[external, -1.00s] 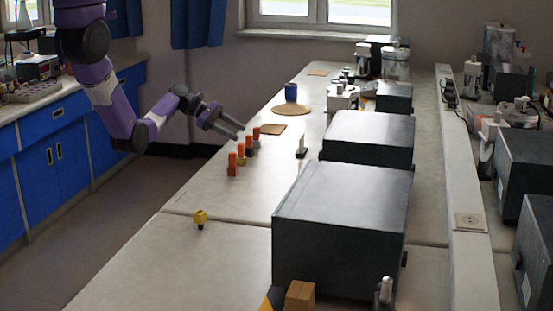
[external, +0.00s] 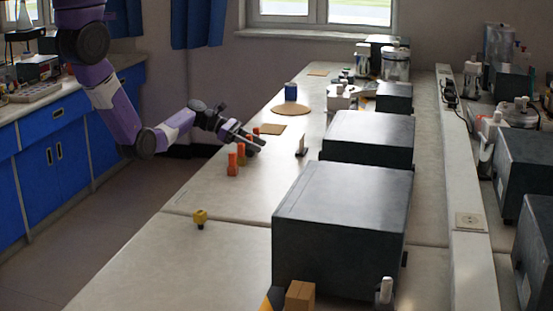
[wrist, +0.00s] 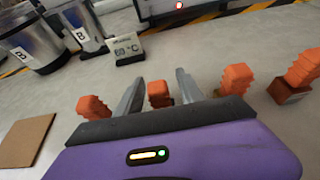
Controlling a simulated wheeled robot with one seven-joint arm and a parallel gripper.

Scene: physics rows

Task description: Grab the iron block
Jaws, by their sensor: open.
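My gripper (external: 257,143) reaches over the row of blocks with orange tops on the bench. In the wrist view its two fingers (wrist: 159,77) are spread apart, with one orange-topped block (wrist: 159,94) visible between them. Another orange top (wrist: 94,107) is left of the fingers. Two more stand to the right, one (wrist: 236,79) and one with a red-brown base (wrist: 290,91). The bases of the left block and the one between the fingers are mostly hidden, so I cannot tell which is iron. In the external view the nearest block (external: 233,165) is orange-red.
A small temperature sign (wrist: 128,50) and glass containers (wrist: 33,44) stand beyond the blocks. A brown square pad (wrist: 25,141) lies at left. Large dark boxes (external: 340,225) fill the bench's right side. A yellow piece (external: 200,217) stands nearer, with clear bench around it.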

